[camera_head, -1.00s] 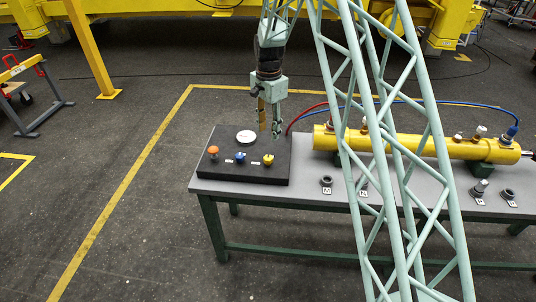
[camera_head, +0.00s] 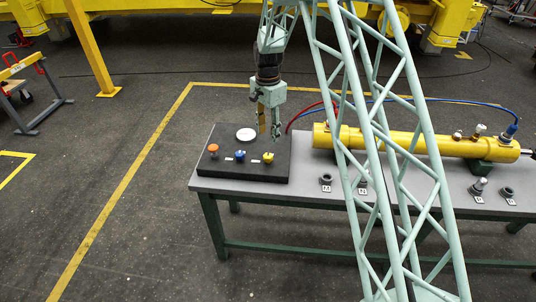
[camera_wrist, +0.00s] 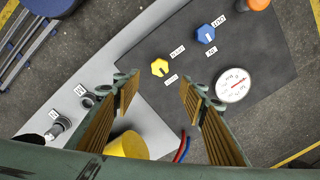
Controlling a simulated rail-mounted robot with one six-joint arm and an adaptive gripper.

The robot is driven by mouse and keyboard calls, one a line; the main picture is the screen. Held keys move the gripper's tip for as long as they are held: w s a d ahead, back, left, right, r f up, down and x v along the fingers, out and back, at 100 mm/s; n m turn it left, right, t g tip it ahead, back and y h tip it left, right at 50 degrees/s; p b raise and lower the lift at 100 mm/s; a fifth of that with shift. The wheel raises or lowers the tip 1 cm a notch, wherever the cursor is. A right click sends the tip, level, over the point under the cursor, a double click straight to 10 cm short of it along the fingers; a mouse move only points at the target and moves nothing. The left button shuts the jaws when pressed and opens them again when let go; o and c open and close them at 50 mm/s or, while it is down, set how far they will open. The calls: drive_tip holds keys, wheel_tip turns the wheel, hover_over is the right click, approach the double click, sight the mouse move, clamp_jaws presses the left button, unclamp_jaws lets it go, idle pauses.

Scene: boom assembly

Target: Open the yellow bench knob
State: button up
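The yellow knob (camera_head: 268,157) sits at the right end of a row of three knobs on the black panel (camera_head: 240,173). In the wrist view the yellow knob (camera_wrist: 160,68) lies ahead of the fingertips, roughly midway between them, with small white labels beside it. My gripper (camera_head: 268,132) hangs above the panel's right part, pointing down. In the wrist view my gripper (camera_wrist: 156,88) is open, with a wide empty gap between its ribbed fingers. It appears apart from the knob.
The blue knob (camera_head: 239,155), orange knob (camera_head: 213,149) and round white gauge (camera_head: 246,135) share the panel. A yellow cylinder (camera_head: 400,143) with red and blue hoses lies to the right on the grey bench (camera_head: 290,187). Small labelled fittings (camera_head: 325,181) stand in front of the cylinder.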

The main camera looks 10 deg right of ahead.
sight(268, 155)
drive_tip(key=shift+f, duration=6)
drive_tip(key=shift+c, duration=0.7)
drive_tip(key=c, duration=0.7)
